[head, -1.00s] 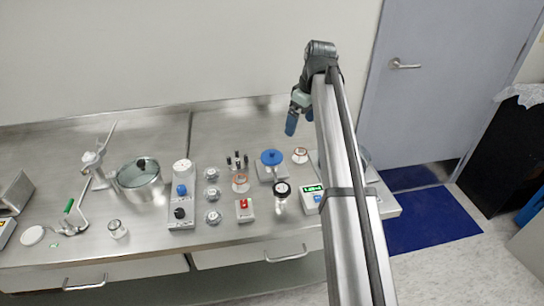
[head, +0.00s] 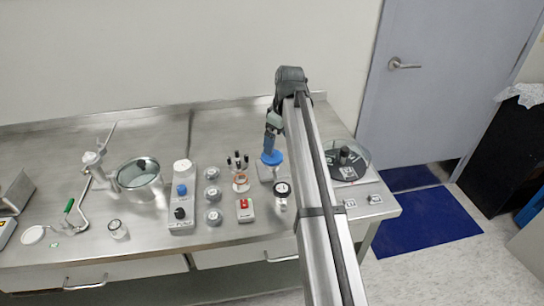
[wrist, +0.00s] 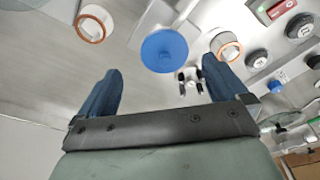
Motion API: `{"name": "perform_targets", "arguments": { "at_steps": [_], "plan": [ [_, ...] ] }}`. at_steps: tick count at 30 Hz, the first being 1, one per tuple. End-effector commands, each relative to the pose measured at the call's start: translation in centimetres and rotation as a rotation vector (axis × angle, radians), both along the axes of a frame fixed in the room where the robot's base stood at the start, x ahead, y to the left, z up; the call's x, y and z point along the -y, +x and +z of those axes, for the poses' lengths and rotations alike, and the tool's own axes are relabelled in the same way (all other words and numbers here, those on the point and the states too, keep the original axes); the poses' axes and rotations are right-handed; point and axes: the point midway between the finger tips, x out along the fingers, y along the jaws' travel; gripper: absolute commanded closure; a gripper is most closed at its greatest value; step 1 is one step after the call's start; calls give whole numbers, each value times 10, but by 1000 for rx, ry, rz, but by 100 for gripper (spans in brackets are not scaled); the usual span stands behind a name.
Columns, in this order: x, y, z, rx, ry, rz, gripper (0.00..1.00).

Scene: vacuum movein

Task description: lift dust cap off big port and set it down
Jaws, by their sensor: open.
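The round blue dust cap (head: 271,158) sits on the metal bench right of centre, partly hidden behind my gripper in the head view. My gripper (head: 271,145) hangs just above the cap, pointing down. In the wrist view its two blue fingers (wrist: 162,72) are wide apart and empty, with the cap ahead between them. I cannot tell the exact height gap.
A clear-lidded round chamber (head: 345,163) stands right of my arm. The bench front has some bare room.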

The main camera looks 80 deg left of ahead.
Motion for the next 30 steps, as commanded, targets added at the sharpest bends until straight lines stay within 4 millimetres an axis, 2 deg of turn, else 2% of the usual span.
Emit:
{"name": "perform_targets", "arguments": {
  "at_steps": [5, 16, 23, 30],
  "plan": [
    [-2, -3, -8, 0, 0, 0, 0],
    [-7, -16, -49, 1, 1, 1, 0],
    [-8, -16, -51, 1, 3, 1, 0],
    [-8, -16, -51, 1, 3, 1, 20]
  ]
}}
